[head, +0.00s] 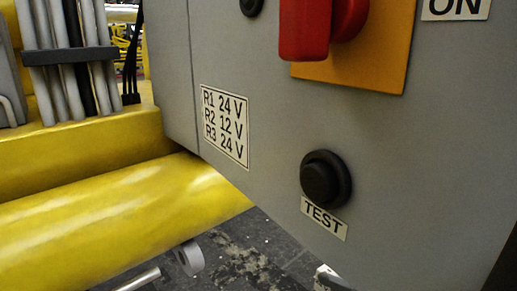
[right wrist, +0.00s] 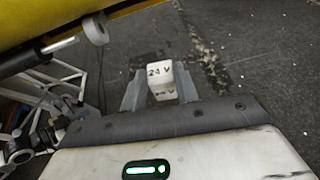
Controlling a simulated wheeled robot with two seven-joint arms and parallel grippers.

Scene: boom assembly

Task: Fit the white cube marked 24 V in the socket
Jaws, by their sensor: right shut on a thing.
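The white cube marked 24 V (right wrist: 160,72) shows in the right wrist view, between the two grey fingers of my right gripper (right wrist: 161,88). The gripper is shut on it and holds it above the dark floor. In the head view only a small light and dark piece shows at the bottom edge, probably part of my right gripper (head: 328,277); the cube cannot be made out there. No socket is visible in either view. My left gripper is not in view.
A grey cabinet (head: 250,60) fills the right of the head view. It carries a label (head: 224,125) reading R1 24 V, R2 12 V, R3 24 V, a black TEST button (head: 325,178) and a red switch (head: 305,30). A yellow boom (head: 110,220) lies at left.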

